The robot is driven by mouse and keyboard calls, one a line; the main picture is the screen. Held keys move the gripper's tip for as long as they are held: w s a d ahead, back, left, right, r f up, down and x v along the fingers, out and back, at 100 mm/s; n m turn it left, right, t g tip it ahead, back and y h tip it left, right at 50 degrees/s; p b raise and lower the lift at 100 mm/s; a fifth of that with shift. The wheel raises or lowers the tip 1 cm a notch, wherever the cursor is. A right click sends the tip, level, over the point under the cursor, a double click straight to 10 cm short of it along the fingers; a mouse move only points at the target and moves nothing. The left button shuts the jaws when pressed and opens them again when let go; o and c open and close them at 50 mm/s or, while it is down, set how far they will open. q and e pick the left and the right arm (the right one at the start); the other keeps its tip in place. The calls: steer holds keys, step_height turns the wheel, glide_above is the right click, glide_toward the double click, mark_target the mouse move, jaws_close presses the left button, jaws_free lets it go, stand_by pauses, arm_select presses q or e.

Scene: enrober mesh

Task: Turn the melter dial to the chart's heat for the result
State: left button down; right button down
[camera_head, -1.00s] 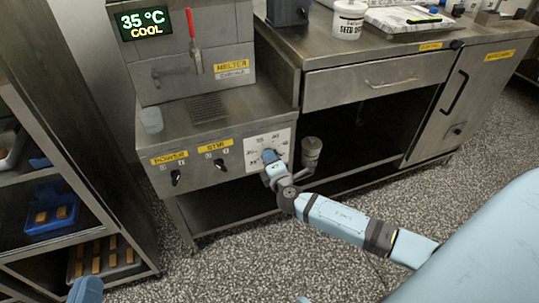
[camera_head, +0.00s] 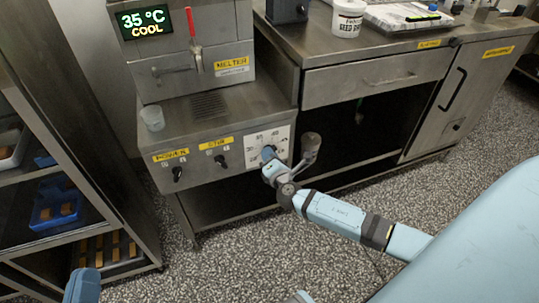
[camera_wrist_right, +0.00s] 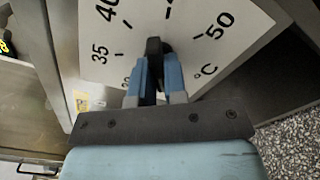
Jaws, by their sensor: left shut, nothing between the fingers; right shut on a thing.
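The melter (camera_head: 190,60) stands at the left with a display (camera_head: 145,22) reading 35 °C COOL. The dial's white scale plate (camera_head: 281,132) is at the right of its front panel. In the right wrist view the plate (camera_wrist_right: 205,52) shows 35, 40 and 50 °C marks. The dark dial knob (camera_wrist_right: 153,47) sits between the blue fingers of my right gripper (camera_wrist_right: 158,75), which is shut on it. The gripper (camera_head: 268,160) also covers part of the dial in the head view. I cannot tell the dial's setting. My left gripper's fingers are not visible; no readable chart shows.
The POWER switch (camera_head: 177,173) and STIR switch (camera_head: 220,161) are left of the dial. A clear cup (camera_head: 152,118) stands on the melter ledge. A rack (camera_head: 100,215) with trays is at the left. A steel counter (camera_head: 400,50) is at the right, with open floor in front.

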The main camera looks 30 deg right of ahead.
steer(key=c, duration=1.2)
jaws_free()
steer(key=shift+o, duration=0.2)
steer(key=shift+s, duration=0.1)
